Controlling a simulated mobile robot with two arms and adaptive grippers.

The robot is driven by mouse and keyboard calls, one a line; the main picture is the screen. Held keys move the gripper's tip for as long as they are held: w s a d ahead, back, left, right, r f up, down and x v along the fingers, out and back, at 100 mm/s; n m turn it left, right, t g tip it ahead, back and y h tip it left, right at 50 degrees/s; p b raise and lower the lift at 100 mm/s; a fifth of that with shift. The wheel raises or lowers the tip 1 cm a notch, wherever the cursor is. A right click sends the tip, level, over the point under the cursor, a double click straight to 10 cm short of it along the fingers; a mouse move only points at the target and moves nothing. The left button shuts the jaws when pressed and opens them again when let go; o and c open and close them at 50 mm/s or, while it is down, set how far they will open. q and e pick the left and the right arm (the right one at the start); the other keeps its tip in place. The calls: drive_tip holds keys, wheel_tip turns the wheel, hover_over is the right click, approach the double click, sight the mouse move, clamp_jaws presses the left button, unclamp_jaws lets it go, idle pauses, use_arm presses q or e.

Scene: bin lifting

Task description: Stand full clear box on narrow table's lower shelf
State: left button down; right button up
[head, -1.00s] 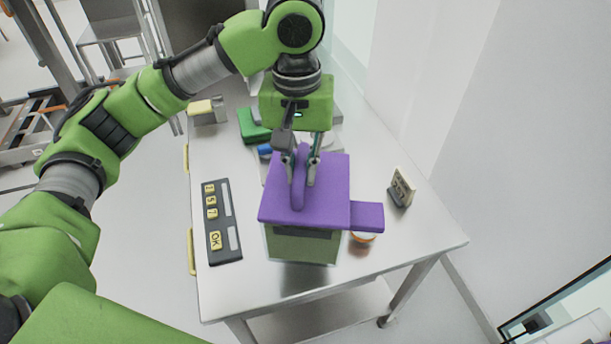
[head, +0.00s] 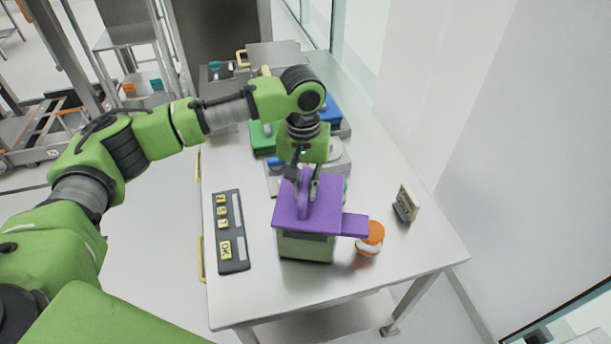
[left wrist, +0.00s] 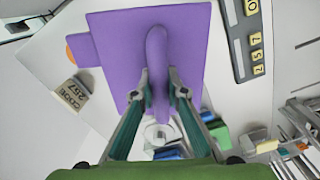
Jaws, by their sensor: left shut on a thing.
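The clear box (head: 306,248) has a flat purple lid (head: 325,217) with a raised handle and a tab on its right side. It is upright over the near part of the metal table (head: 370,272); I cannot tell whether its base touches the top. My left gripper (head: 306,194) is shut on the lid's handle from above. In the left wrist view its fingers (left wrist: 159,88) sit on both sides of the purple handle (left wrist: 156,50). The lid hides the box's contents. The lower shelf (head: 325,328) shows partly beneath the table. My right gripper is not in view.
An orange-lidded jar (head: 370,238) stands close to the lid's tab. A small sign (head: 405,204) stands right of it. A dark key panel (head: 230,232) lies left of the box. A green object (head: 262,138) and other items are behind. A wall closes the right side.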

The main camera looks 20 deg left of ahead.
use_arm(q)
drive_tip(key=shift+w+f, duration=0.1)
drive_tip(key=shift+f, duration=0.15)
drive_tip(key=c, duration=2.4)
unclamp_jaws()
drive_tip(key=shift+f, duration=0.15)
drive_tip(key=o, duration=0.4)
drive_tip(key=shift+s, duration=0.2)
